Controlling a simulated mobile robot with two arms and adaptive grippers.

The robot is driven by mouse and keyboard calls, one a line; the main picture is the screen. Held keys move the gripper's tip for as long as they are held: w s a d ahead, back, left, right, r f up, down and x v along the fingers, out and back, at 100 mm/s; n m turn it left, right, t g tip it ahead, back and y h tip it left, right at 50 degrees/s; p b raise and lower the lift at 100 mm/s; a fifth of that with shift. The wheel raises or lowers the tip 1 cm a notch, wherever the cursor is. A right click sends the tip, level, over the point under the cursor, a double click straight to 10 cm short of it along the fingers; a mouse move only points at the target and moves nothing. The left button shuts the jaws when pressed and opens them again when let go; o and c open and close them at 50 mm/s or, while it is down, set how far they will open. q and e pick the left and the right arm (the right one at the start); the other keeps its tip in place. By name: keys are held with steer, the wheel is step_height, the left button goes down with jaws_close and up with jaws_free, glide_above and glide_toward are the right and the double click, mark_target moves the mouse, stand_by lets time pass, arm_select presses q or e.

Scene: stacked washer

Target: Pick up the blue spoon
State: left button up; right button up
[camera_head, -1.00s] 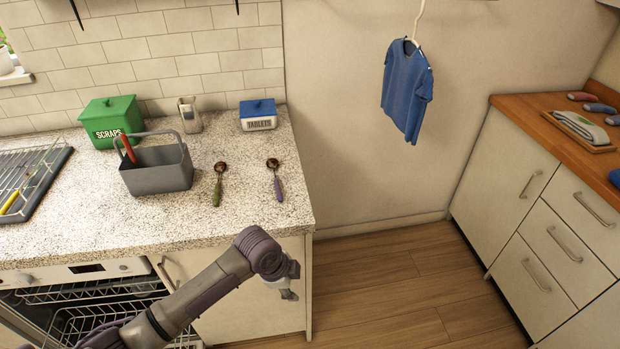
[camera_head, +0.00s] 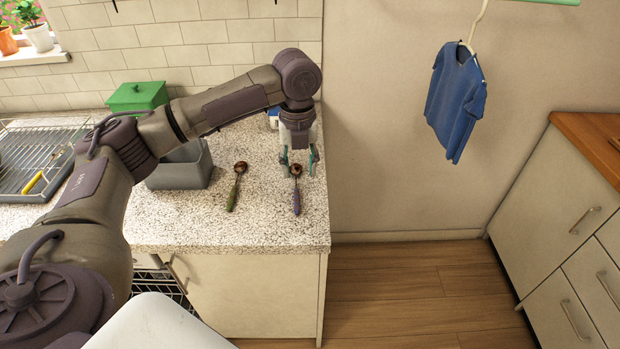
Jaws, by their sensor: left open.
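The spoon with the blue-purple handle (camera_head: 297,196) lies on the speckled counter near its right end, bowl toward the wall and handle toward the front edge. A second spoon with a green handle (camera_head: 234,190) lies to its left. My left gripper (camera_head: 299,170) points down over the bowl end of the blue spoon, its two fingers apart on either side of it. The gripper is open; whether the fingers touch the counter I cannot tell. My right gripper is not in view.
A grey caddy (camera_head: 182,172) and a green box (camera_head: 137,96) stand behind my arm. The blue-lidded box (camera_head: 272,119) is mostly hidden by the gripper. A dish rack (camera_head: 40,160) is at left. The counter front (camera_head: 200,230) is clear.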

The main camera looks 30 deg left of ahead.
arm_select(q)
steer(key=a+r, duration=0.1)
steer(key=p, duration=0.1)
glide_above(297, 203)
steer(key=shift+m, duration=0.3)
step_height(297, 203, down, 6)
steer(key=shift+a+f, duration=0.1)
steer(key=shift+f, duration=0.15)
steer(key=shift+w+f, duration=0.1)
steer(key=shift+f, duration=0.25)
steer(key=shift+f+p, duration=0.3)
steer(key=shift+f, duration=0.25)
steer(key=f, duration=0.1)
steer(key=f+p, duration=0.1)
steer(key=f, duration=0.1)
steer(key=shift+s+f, duration=0.2)
steer(key=shift+f, duration=0.5)
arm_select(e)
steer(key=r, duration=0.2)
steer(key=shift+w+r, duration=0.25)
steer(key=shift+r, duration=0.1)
arm_select(q)
steer(key=shift+c, duration=0.2)
